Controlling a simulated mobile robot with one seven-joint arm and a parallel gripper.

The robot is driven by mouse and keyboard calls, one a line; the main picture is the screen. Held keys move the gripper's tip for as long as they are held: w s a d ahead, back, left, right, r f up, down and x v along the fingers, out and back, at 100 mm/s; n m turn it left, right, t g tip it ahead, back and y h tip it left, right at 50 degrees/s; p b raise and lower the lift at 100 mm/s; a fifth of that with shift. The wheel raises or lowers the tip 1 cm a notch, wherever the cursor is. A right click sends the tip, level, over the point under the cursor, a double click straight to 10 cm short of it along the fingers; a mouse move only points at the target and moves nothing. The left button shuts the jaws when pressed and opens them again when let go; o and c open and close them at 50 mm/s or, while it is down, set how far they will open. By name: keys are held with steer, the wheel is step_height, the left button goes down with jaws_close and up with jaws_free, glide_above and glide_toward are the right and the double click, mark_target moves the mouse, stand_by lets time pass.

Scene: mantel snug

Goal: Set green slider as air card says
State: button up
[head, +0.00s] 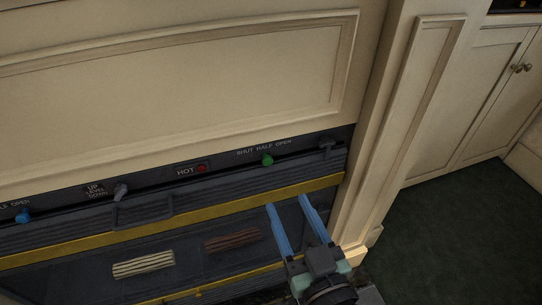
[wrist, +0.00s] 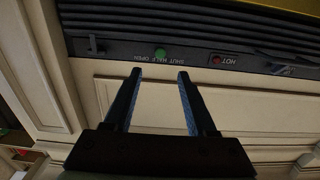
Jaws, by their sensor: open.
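The green slider (head: 267,160) is a small round knob on the dark strip below the cream panel. The label SHUT HALF OPEN (head: 264,147) is just above it, and the knob sits near the word HALF. My gripper (head: 286,201) is open and empty, below and slightly right of the knob, apart from it. In the wrist view, which is upside down, the green slider (wrist: 160,53) lies just beyond my open fingertips (wrist: 160,74), roughly centred between them. I cannot make out an air card in either view.
A red HOT lamp (head: 201,168), a grey UP LEVEL DOWN lever (head: 120,190) and a blue knob (head: 22,215) lie left along the strip. A grey knob (head: 326,143) is at its right end. Dark carpet (head: 450,230) is clear at right.

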mark_target(269, 163)
steer(key=x, duration=1)
steer(key=shift+w+a, duration=0.15)
steer(key=shift+w, duration=0.25)
jaws_close()
stand_by(0.8)
